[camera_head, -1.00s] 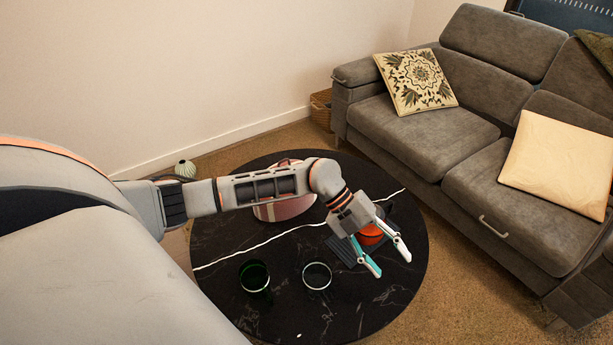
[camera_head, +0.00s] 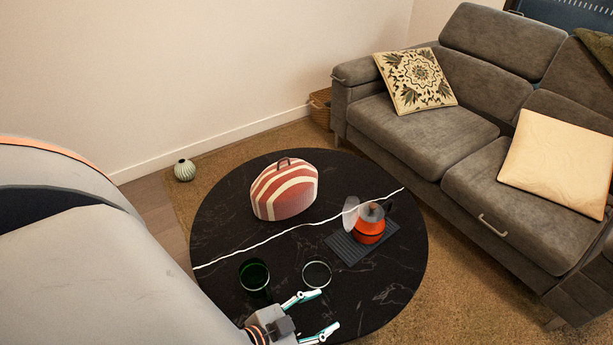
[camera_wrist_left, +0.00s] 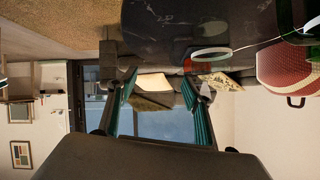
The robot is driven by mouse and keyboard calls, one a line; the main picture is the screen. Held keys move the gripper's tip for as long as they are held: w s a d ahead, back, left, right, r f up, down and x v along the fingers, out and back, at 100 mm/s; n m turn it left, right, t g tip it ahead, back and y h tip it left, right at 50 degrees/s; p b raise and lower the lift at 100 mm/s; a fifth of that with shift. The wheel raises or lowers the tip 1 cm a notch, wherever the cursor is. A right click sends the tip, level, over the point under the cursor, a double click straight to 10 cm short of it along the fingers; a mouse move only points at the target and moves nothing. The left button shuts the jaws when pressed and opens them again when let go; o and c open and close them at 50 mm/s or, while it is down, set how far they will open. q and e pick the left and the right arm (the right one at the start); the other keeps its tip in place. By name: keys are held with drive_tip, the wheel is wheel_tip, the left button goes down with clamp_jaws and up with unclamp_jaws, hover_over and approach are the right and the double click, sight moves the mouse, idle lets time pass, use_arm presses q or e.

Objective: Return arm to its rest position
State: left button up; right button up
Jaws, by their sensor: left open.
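My left gripper (camera_head: 318,313) is at the near edge of the round black table (camera_head: 225,200) in the head view. Its two teal-lined fingers are spread apart with nothing between them. In the left wrist view the open fingers (camera_wrist_left: 160,100) also show, and the table (camera_wrist_left: 165,30) appears upside down at the top. My right gripper is not in view.
A grey sofa (camera_head: 420,130) stands right. A small vase (camera_head: 185,170) is on the floor.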

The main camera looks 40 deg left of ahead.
use_arm(q)
drive_tip(key=s, duration=0.1)
drive_tip(key=s+f, duration=0.1)
drive_tip(key=s+a+g, duration=0.1)
drive_tip(key=shift+s+f+n+y, duration=0.1)
drive_tip(key=shift+f+n+y, duration=0.2)
drive_tip(key=shift+f, duration=0.1)
